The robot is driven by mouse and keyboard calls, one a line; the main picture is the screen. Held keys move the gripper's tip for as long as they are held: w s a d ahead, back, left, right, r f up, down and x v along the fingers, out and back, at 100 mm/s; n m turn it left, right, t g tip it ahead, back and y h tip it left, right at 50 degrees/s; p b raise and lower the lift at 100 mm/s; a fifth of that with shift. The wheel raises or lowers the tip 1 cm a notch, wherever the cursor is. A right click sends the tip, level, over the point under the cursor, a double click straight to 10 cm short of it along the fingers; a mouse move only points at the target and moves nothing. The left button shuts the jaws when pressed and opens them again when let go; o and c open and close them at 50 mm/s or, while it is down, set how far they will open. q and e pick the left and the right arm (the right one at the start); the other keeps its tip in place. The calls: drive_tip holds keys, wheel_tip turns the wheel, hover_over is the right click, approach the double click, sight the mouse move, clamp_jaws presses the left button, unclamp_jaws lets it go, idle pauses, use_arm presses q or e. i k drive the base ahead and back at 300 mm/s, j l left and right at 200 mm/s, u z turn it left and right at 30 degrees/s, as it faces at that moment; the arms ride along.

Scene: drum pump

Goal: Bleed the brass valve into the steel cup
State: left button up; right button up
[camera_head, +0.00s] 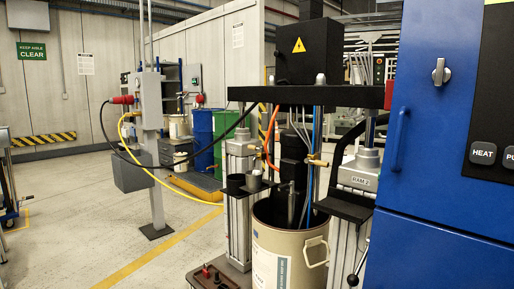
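A small brass valve (316,161) sticks out to the right from the black pump body, above the open drum. A second brass fitting (254,145) sits on the left ram column. What looks like the steel cup (254,180) stands on a small black shelf on the left column, beside a dark round holder. It is left of the brass valve and lower, and apart from it. The cup is small in view, so I cannot tell what is in it. Neither of my grippers is in view.
A cream drum (285,255) stands open under the pump, with a handle on its side. A blue cabinet (440,110) with a knob and buttons fills the right. A grey post (151,150) with cables stands at left. The floor between the post and left edge is mostly clear.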

sight(251, 147)
drive_tip(key=i+j+z, duration=0.35)
drive_tip(key=i+j, duration=0.15)
drive_tip(key=j, duration=0.15)
drive_tip(key=i+j+z, duration=0.15)
drive_tip(key=j, duration=0.2)
drive_tip(key=i+j+z, duration=0.15)
drive_tip(key=i+j, duration=0.15)
drive_tip(key=i+j+z, duration=0.2)
drive_tip(key=j, duration=0.3)
